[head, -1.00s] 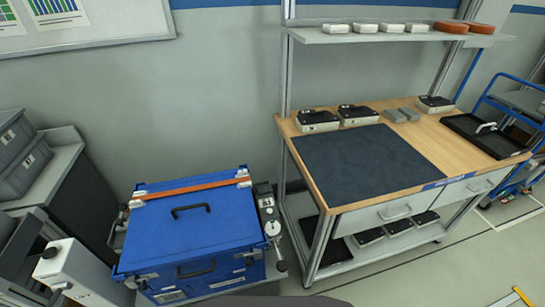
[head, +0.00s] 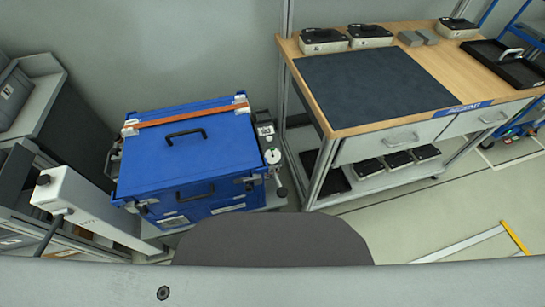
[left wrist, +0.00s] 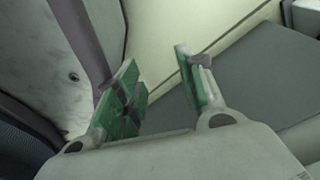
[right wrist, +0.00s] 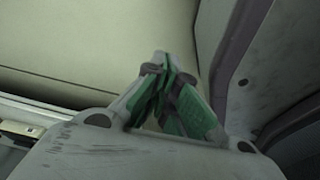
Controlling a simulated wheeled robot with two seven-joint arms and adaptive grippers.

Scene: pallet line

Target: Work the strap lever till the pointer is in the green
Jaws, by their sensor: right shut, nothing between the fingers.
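A blue case (head: 190,160) with black handles stands at the left in the head view. An orange strap (head: 186,115) runs across its lid. At the case's right side is a tensioner unit (head: 264,132) with a small round white dial (head: 272,156). A lever with a dark knob (head: 281,191) shows below the dial. The pointer and any green zone are too small to read. My left gripper (left wrist: 160,88) is open and empty in its wrist view. My right gripper (right wrist: 164,75) is shut and empty in its wrist view. Neither gripper shows in the head view.
A workbench (head: 440,67) with a dark mat (head: 375,88) stands right of the case; its near leg is close to the tensioner. A grey post-like unit (head: 95,205) stands left of the case. The floor (head: 400,220) before the bench is mostly clear, with a yellow-white marking.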

